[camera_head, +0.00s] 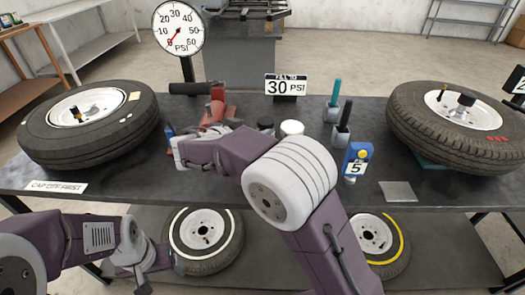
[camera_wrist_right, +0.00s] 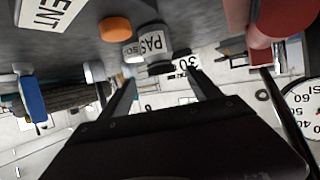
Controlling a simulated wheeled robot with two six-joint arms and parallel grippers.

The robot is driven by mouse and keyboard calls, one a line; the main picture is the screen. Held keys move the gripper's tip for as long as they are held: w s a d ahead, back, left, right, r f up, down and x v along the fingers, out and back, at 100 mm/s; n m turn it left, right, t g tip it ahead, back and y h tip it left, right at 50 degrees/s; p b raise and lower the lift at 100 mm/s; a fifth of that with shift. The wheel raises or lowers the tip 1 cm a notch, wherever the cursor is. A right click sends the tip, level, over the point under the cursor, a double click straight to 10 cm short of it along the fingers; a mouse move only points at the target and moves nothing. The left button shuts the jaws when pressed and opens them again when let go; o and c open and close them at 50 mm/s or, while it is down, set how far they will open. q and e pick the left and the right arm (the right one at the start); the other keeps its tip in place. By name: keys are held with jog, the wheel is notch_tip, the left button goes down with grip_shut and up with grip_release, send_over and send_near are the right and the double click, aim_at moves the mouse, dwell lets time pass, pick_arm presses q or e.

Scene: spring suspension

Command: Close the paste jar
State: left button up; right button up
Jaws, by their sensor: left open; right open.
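The paste jar (camera_wrist_right: 152,41) is a small grey-white jar labelled "PAS…", upside down in the right wrist view, with a dark top. I cannot tell whether that top is a lid or an open mouth. An orange disc (camera_wrist_right: 116,29), perhaps a lid, lies on the bench beside it; my arm seems to hide it in the head view. My right gripper (camera_wrist_right: 163,92) is open and empty, the jar showing beyond its fingers; it also shows in the head view (camera_head: 178,153). My left gripper (camera_head: 138,272) is open and low, in front of the bench.
On the bench (camera_head: 340,200), a dark round top (camera_head: 265,123) and a white one (camera_head: 292,127) stand beyond my right arm. A red tool (camera_head: 217,108) and a gauge (camera_head: 178,28) are behind. Tyres lie left (camera_head: 60,140) and right (camera_head: 415,115).

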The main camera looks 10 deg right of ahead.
aim_at(261, 127)
jog(key=shift+s+a+f, duration=0.15)
jog(key=shift+a, duration=0.05)
jog(key=shift+x, duration=2.05)
jog(key=x, duration=0.5)
jog(key=shift+d+p, duration=0.1)
jog(key=shift+p, duration=0.25)
